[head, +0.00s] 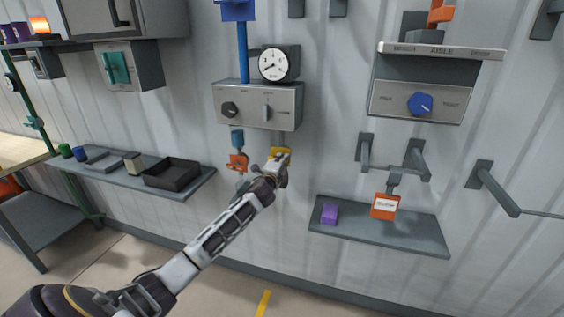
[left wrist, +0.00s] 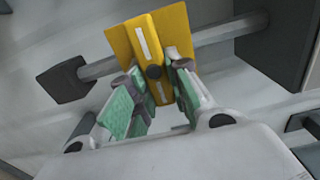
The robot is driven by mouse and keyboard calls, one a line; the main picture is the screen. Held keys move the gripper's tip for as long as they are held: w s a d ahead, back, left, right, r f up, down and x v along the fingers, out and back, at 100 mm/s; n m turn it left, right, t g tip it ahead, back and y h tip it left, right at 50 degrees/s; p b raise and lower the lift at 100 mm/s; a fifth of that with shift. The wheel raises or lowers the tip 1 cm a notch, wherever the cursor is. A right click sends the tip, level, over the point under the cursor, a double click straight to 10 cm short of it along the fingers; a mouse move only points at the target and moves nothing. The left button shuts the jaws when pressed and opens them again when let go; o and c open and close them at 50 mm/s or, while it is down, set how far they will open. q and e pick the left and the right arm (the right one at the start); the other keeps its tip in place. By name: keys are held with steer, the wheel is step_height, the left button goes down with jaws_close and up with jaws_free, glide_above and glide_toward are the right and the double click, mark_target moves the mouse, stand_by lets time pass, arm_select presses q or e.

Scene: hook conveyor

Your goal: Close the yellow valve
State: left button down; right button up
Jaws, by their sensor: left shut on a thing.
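The yellow valve (head: 281,151) sits below the grey control box, partly hidden behind my left gripper (head: 277,164) in the head view. In the left wrist view the yellow valve (left wrist: 150,50) has a raised yellow bar handle with white stripes and a dark centre pin, in front of a yellow plate on a horizontal grey pipe. My left gripper (left wrist: 158,80) has its two green-padded fingers on either side of the lower end of the handle, shut on it. My right gripper is not in view.
A grey control box (head: 285,97) with a gauge (head: 274,64) is above the valve. An orange valve (head: 237,161) is just left of it. A left shelf (head: 128,179) holds a black tray (head: 172,173). A right shelf (head: 382,239) holds a purple block (head: 329,214).

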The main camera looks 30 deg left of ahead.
arm_select(q)
steer(key=shift+f, duration=0.1)
steer(key=c, duration=1.3)
jaws_free()
steer(key=shift+s, duration=0.1)
steer(key=shift+v, duration=5.85)
